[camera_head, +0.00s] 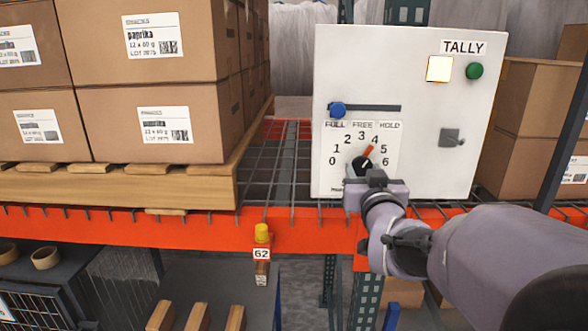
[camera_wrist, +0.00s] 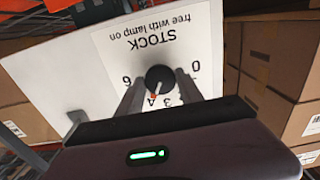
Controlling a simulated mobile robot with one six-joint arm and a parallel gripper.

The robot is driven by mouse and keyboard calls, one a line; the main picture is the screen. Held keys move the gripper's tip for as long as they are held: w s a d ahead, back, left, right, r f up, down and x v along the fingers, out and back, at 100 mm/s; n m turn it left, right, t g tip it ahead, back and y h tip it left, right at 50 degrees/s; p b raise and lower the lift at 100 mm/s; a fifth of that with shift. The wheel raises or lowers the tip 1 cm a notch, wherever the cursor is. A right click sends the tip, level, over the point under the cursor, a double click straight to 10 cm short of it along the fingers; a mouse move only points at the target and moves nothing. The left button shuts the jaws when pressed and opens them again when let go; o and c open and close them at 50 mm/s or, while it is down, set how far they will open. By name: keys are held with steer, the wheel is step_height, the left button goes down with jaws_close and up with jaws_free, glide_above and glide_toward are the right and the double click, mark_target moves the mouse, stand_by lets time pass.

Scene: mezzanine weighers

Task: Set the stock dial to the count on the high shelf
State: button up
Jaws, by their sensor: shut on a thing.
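The stock dial (camera_head: 360,164) is a black knob with an orange pointer on the white tally panel (camera_head: 400,60). Its scale runs 0 to 6, and the pointer aims up and right, at about the 4. My gripper (camera_head: 366,176) is at the dial from the front. In the wrist view the dial (camera_wrist: 160,79) sits between my two fingers, which are shut on it. The lamp (camera_head: 439,68) on the panel is lit. A blue slider knob (camera_head: 337,110) stands at the left end of its slot, above FULL. The count on a high shelf is not clearly identifiable.
A green button (camera_head: 475,70) and a grey lever (camera_head: 452,137) are on the panel's right. An orange beam (camera_head: 200,222) runs below, with a yellow-topped post marked 62 (camera_head: 262,253). More cartons (camera_head: 535,100) stand right.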

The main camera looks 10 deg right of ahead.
steer(key=shift+f+b, duration=0.15)
steer(key=shift+b, duration=0.4)
steer(key=n+b, duration=0.2)
steer(key=b, duration=0.1)
steer(key=shift+f, duration=0.15)
steer(key=n+b, duration=0.2)
steer(key=b, duration=0.2)
steer(key=shift+n, duration=0.3)
steer(key=shift+r+n+b, duration=0.2)
steer(key=shift+n+b, duration=0.3)
steer(key=shift+b, duration=0.1)
steer(key=shift+r, duration=0.1)
steer(key=o, duration=1.3)
steer(key=shift+o, duration=0.2)
